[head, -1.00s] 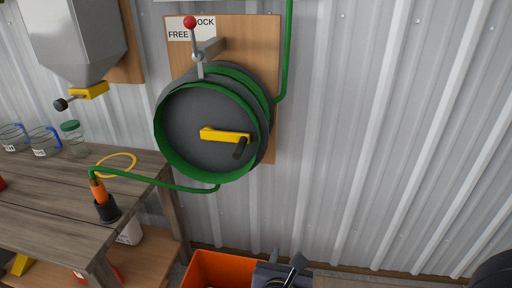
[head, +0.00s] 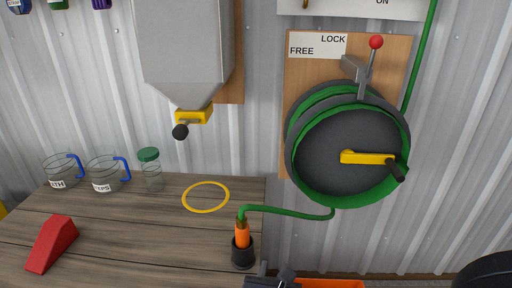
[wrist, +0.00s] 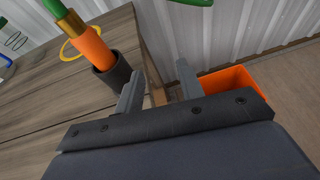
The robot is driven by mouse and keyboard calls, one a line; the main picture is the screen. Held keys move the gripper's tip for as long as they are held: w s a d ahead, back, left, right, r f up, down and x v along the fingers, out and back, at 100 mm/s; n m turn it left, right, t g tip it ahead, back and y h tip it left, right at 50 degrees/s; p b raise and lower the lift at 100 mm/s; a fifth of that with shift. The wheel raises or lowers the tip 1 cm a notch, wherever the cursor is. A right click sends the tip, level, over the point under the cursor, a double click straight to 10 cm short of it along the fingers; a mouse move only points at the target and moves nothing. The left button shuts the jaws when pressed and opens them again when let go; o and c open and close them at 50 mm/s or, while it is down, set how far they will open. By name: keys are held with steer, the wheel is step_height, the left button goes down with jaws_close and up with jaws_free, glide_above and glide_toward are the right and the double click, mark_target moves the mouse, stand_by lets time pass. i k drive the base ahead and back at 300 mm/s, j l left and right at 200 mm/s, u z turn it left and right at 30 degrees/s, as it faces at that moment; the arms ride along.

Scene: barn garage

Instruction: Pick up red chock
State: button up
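The red chock (head: 53,243) is a wedge-shaped block lying on the wooden workbench (head: 110,225), at the left of the head view. My gripper shows in the wrist view (wrist: 160,90), with its two grey fingers apart and nothing between them. In the head view only a dark part of it (head: 270,280) shows at the bottom edge. It is well to the right of the chock, by the bench's right end. The chock is not in the wrist view.
A hose with an orange nozzle (head: 242,234) stands in a black holder close to my gripper. A yellow ring (head: 206,197), glass mugs (head: 104,175) and a green-lidded jar (head: 150,170) are on the bench. A hose reel (head: 347,145) and grey hopper (head: 185,55) hang behind. An orange crate (wrist: 235,86) is below.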

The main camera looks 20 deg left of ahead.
mark_target(59, 232)
steer(key=k+j, duration=0.1)
steer(key=j, duration=0.95)
steer(key=k+j, duration=0.15)
steer(key=j, duration=0.35)
steer(key=k+j, duration=0.1)
steer(key=j, duration=0.45)
steer(key=k+j, duration=0.1)
steer(key=j, duration=0.9)
steer(key=k, duration=0.05)
